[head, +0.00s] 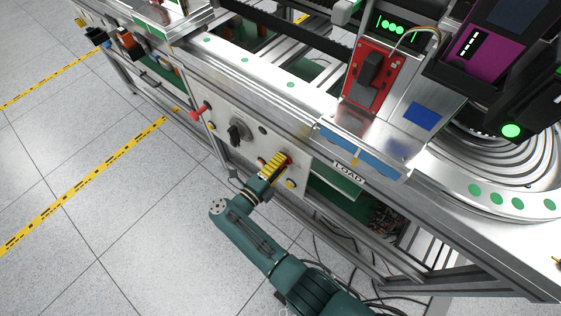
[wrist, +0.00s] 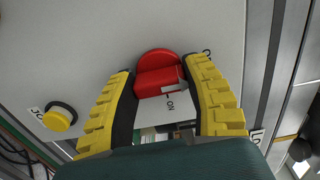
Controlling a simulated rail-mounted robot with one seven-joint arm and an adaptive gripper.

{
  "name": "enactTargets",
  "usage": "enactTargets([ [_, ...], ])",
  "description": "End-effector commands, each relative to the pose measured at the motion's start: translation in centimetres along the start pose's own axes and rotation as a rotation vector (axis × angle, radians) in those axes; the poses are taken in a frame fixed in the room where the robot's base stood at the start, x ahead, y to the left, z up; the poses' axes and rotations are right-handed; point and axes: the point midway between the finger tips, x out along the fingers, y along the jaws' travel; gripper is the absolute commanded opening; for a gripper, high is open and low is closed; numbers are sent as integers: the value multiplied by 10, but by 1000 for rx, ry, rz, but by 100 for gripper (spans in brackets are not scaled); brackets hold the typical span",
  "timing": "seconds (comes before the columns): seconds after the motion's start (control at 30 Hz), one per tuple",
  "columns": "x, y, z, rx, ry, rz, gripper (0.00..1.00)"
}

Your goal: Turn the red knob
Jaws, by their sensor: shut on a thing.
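The red knob (wrist: 158,75) sits on a light panel, between the two yellow fingers of my gripper (wrist: 160,82) in the wrist view. The fingers are shut on the knob's raised grip, one on each side. A label reading "ON" is just below the knob in the wrist view. In the head view my gripper (head: 276,163) reaches the front panel of the frame, and a small part of the red knob (head: 289,160) shows beside the yellow fingers.
A yellow button (wrist: 57,119) is left of the knob in the wrist view. A black rotary knob (head: 238,132) and a red lever-like part (head: 201,110) are on the same front side. A "LOAD" label (head: 348,172) is to the right. Open floor lies left of my arm.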

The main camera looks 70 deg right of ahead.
Motion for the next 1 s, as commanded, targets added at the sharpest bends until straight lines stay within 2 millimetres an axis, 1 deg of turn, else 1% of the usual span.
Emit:
enactTargets([
  [0.33, 0, 1, -1, -6, 1, 0, 14],
  [0.37, 0, 1, -1, -6, 1, 0, 56],
  [0.4, 0, 1, -1, -6, 1, 0, 63],
  [0.47, 0, 1, -1, -5, 1, 0, 75],
  [0.5, 0, 1, -1, -5, 1, 0, 78],
  [0.73, 0, 0, 0, -3, 0, 0, 78],
  [0.83, -4, 0, 0, -2, -1, 0, 78],
  [0.93, -19, 0, 1, -2, -4, -1, 78],
  [1.0, -35, 0, 1, -3, -5, -1, 78],
])
